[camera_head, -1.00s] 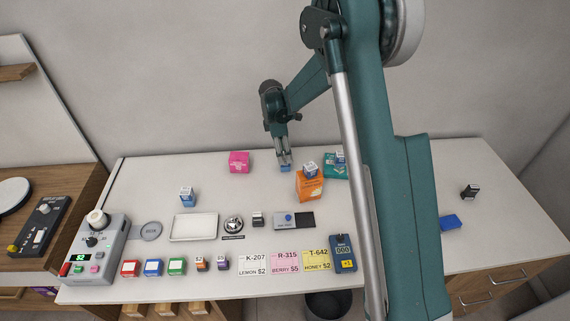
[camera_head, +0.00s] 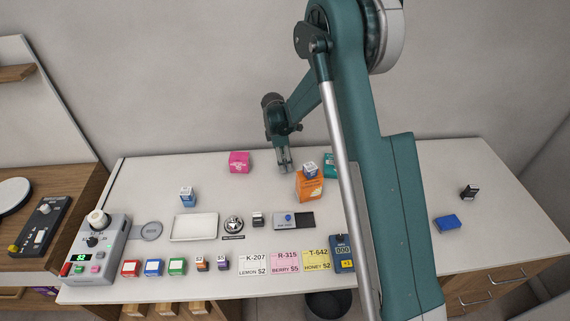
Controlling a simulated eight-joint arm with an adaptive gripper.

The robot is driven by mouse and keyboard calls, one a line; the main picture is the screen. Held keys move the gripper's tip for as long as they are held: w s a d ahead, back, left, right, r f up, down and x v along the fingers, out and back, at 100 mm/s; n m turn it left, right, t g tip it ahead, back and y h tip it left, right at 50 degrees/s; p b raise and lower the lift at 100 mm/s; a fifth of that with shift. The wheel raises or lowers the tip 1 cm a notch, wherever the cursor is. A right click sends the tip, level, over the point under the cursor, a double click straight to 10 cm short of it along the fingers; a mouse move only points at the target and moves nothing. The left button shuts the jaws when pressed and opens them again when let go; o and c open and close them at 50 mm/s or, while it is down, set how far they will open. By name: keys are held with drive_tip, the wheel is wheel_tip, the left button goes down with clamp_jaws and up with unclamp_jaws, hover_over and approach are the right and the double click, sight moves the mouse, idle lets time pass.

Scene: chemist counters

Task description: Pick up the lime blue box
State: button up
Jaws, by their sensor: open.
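My gripper (camera_head: 284,169) points down at the back middle of the counter, with its fingers low, left of the orange box. It is open, and I see nothing held in it. The labels are too small to tell which box is the lime blue one. A blue and white box (camera_head: 187,197) stands at the left, behind the white tray. Another blue and white box (camera_head: 310,171) sits on top of the orange box (camera_head: 310,187). A plain blue box (camera_head: 447,223) lies at the right, beyond my arm.
A pink box (camera_head: 239,162) stands left of my gripper. A teal box (camera_head: 330,166) is partly hidden by my arm. The white tray (camera_head: 194,227), a bell (camera_head: 233,225) and price cards (camera_head: 285,262) fill the front.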

idle(0.5)
drive_tip(key=c, duration=1.1)
drive_tip(key=shift+o, duration=0.2)
drive_tip(key=shift+r, duration=0.15)
drive_tip(key=shift+r, duration=4.9)
